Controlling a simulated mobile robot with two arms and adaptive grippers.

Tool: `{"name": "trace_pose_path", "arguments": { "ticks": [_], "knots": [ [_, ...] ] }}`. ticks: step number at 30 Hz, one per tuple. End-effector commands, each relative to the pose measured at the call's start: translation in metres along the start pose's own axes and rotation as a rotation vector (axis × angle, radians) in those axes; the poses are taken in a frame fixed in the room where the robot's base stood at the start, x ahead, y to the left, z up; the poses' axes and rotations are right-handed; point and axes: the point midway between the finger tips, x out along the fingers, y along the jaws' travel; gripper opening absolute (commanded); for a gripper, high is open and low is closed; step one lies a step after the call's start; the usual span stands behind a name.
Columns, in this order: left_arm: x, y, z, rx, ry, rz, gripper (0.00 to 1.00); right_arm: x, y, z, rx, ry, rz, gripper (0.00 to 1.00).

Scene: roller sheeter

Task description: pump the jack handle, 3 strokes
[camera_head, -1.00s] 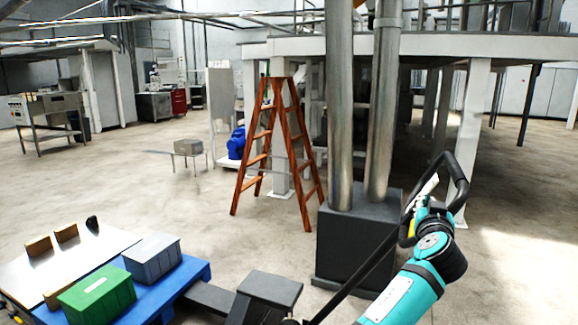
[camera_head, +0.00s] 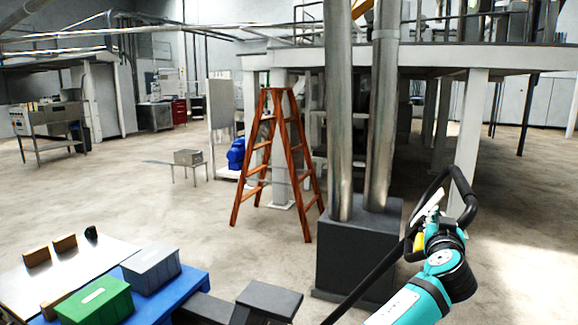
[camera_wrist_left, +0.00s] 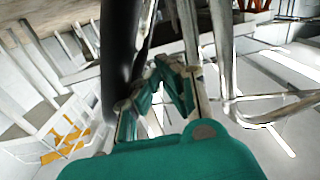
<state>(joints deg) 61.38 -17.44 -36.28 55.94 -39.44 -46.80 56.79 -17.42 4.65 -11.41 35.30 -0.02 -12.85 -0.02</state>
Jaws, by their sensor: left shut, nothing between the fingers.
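The jack handle (camera_head: 464,188) is a black loop on a long dark shaft (camera_head: 378,274) that slants down to the lower left. It stands raised at the right of the head view. My left gripper (camera_head: 428,212), on a teal arm, is at the loop's left side and overlaps it in the picture. In the left wrist view, its fingers (camera_wrist_left: 168,82) are closed together with nothing between them. A thick dark bar (camera_wrist_left: 121,48), apparently the handle, runs just beside the fingers. I cannot tell whether they touch. My right gripper is not in view.
A blue pallet (camera_head: 196,287) at lower left carries a green box (camera_head: 95,302), a grey box (camera_head: 151,272) and a flat plate with small blocks. A dark plinth (camera_head: 350,258) with two metal pipes stands behind the handle. A wooden ladder (camera_head: 253,190) stands beyond.

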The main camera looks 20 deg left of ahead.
Motion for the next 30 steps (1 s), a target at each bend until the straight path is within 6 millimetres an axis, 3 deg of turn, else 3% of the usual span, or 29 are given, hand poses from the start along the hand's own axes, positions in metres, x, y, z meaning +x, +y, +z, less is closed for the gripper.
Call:
{"name": "trace_pose_path", "arguments": {
  "ticks": [1, 9, 17, 24, 30],
  "knots": [
    [0.002, -0.014, -0.009, -0.002, -0.001, -0.002, 0.00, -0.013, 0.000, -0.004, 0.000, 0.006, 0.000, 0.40],
    [0.007, -0.073, -0.023, 0.003, -0.003, -0.003, 0.00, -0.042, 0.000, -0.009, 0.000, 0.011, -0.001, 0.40],
    [0.008, -0.087, -0.024, 0.004, -0.003, -0.001, 0.00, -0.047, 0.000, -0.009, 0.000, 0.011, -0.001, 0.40],
    [0.007, -0.139, -0.047, 0.004, -0.002, -0.005, 0.00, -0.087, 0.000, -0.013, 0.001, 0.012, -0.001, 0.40],
    [0.007, -0.167, -0.052, 0.005, -0.001, -0.001, 0.00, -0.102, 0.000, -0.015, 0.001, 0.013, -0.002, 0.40]
  ]
}}
